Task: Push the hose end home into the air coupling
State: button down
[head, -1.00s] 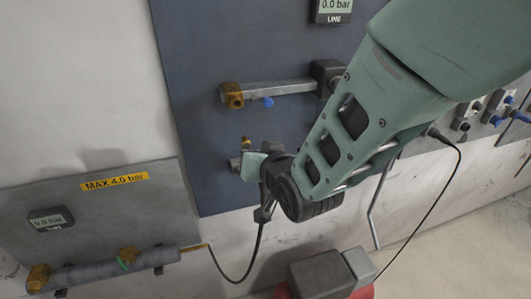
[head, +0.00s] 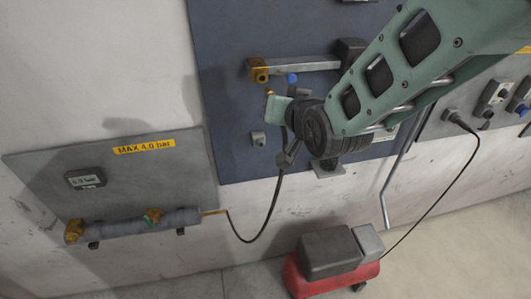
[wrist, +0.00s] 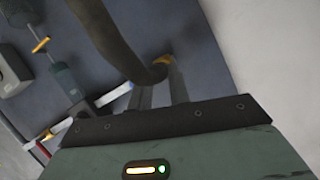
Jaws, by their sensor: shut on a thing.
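My gripper (head: 278,108) is shut on the dark hose (head: 272,205) close to its brass-tipped end (head: 269,92). The tip points up, and also shows at the fingers in the wrist view (wrist: 163,60). A brass fitting (head: 258,70), which looks like the air coupling, sits at the left end of a grey horizontal pipe on the blue panel. The hose end is a little below it, apparently apart from it; depth is hard to tell. The hose hangs in a loop to a lower brass fitting (head: 213,212). The wrist view shows the hose curving toward the fingers.
A small grey block (head: 258,139) is on the panel below my gripper. A blue handle (head: 292,79) hangs under the pipe. The lower left panel (head: 110,185) carries a gauge (head: 85,179) and a pipe. A red and grey machine (head: 325,265) stands on the floor.

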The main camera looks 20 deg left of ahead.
aim_at(272, 92)
jog(key=shift+w+a, duration=0.1)
jog(key=shift+w, duration=0.05)
jog(key=shift+g, duration=0.3)
jog(key=shift+w+a+r, duration=0.1)
jog(key=shift+w+a, duration=0.3)
jog(key=shift+w, duration=0.25)
jog(key=shift+w+a+r, duration=0.1)
jog(key=shift+w+a, duration=0.25)
jog(key=shift+w, duration=0.3)
jog(key=shift+w+a, duration=0.4)
jog(key=shift+w, duration=0.25)
jog(key=shift+b, duration=0.8)
jog(key=shift+w+a, duration=0.35)
jog(key=shift+w, duration=0.25)
jog(key=shift+w+a, duration=0.35)
jog(key=shift+w, duration=0.2)
dwell(0.5)
jog(key=shift+w+a+r, duration=0.1)
jog(key=shift+w+a, duration=0.05)
jog(key=shift+w, duration=0.1)
jog(key=c, duration=1.2)
grip_release()
jog(key=shift+c, duration=0.2)
jog(key=shift+s+b, duration=0.1)
jog(key=shift+b, duration=0.2)
